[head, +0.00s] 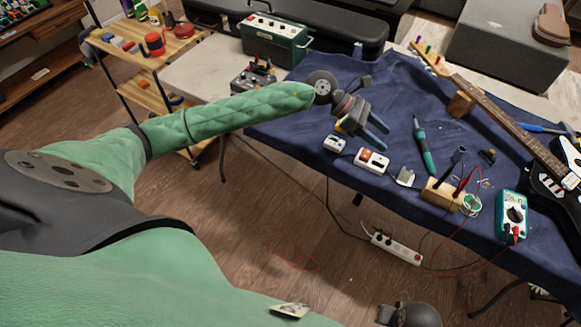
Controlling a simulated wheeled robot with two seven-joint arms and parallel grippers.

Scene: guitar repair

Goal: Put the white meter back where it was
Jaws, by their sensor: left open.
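A small white device (371,161) with dark and red details lies on the blue cloth of the workbench; it may be the white meter, but I cannot read it. A smaller white-and-blue device (335,143) lies just left of it. A teal multimeter (512,214) with a dark dial lies at the cloth's right front. My left gripper (379,134) is open and empty, with its fingers pointing right and down above the cloth, just beyond the two small devices. My right gripper is out of view.
A teal-handled tool (423,146), a wooden block (440,194) with leads and a guitar neck (512,129) lie to the right. A green amplifier-like box (275,40) stands at the back.

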